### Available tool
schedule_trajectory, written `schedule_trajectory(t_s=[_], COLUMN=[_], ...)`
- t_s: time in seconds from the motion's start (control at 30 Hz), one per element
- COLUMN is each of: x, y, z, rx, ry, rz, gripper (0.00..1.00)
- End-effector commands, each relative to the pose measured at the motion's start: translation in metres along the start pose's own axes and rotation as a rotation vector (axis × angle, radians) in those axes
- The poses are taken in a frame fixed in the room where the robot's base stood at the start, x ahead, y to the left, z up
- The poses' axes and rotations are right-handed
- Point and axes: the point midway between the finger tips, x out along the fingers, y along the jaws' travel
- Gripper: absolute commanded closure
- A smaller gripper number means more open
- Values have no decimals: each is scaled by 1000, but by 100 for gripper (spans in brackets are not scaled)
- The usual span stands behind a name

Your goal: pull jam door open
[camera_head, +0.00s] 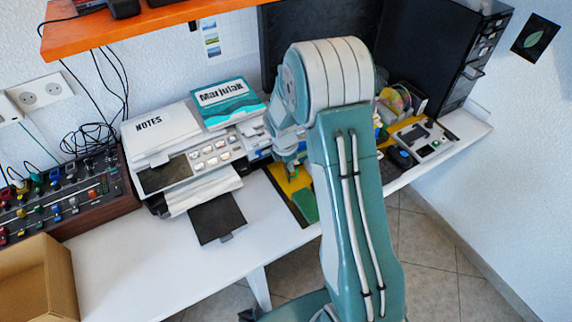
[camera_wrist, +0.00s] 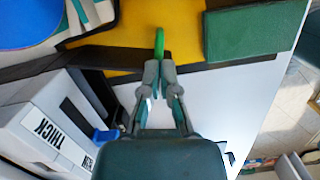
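The printer (camera_head: 190,165) stands on the white desk, with a dark flap (camera_head: 216,218) lying out low at its front. In the wrist view, part of its light body (camera_wrist: 50,125) shows at left, with a THICK label and a blue tab. My gripper (camera_wrist: 160,66) is to the right of the printer, over the desk. Its fingers are close together on a small upright green tab (camera_wrist: 159,42), which rises between the tips. What the tab joins is hidden. I cannot tell which part is the jam door.
A yellow panel with black edges (camera_wrist: 120,32) and a dark green block (camera_wrist: 255,33) lie just beyond the fingertips. A control board (camera_head: 65,200) and a cardboard box (camera_head: 38,280) are at left. An orange shelf (camera_head: 150,22) hangs above. The front desk strip is clear.

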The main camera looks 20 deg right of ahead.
Motion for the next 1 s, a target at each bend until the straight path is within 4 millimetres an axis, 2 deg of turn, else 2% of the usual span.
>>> schedule_trajectory(t_s=[0.27, 0.7, 0.83, 1.0], x=[4, 10, 11, 11], y=[-2, -1, 1, 2], z=[1, 28, 37, 38], rx=[-18, -298, -315, -315], ry=[2, 4, 4, 4], rz=[-3, 36, 39, 38], gripper=[100, 100, 100, 100])
